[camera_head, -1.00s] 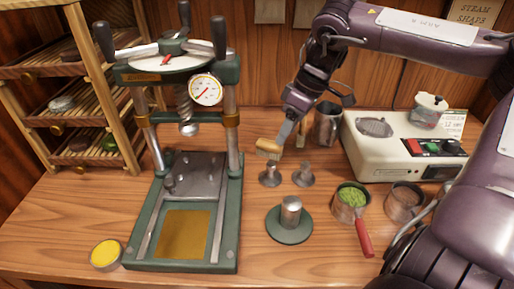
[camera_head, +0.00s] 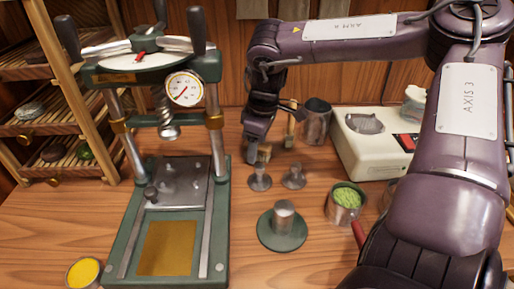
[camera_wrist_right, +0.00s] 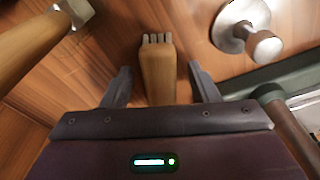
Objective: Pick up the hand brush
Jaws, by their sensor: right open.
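The hand brush (camera_wrist_right: 158,75) has a light wooden body and a row of pale bristles at its far end in the right wrist view. My right gripper (camera_wrist_right: 160,68) is open, with one finger on each side of the brush and a visible gap on both sides. In the head view the right gripper (camera_head: 251,152) points down at the brush (camera_head: 264,150), which is mostly hidden behind it, close to two small metal stands. My left gripper is not in view.
A metal stand (camera_head: 260,180) and a second one (camera_head: 293,178) are close to the gripper. A green press (camera_head: 125,240) stands left, a metal jug (camera_head: 316,122) and cream machine (camera_head: 365,150) right. A round green base (camera_head: 262,236) and a cup of green leaves (camera_head: 345,200) are nearer.

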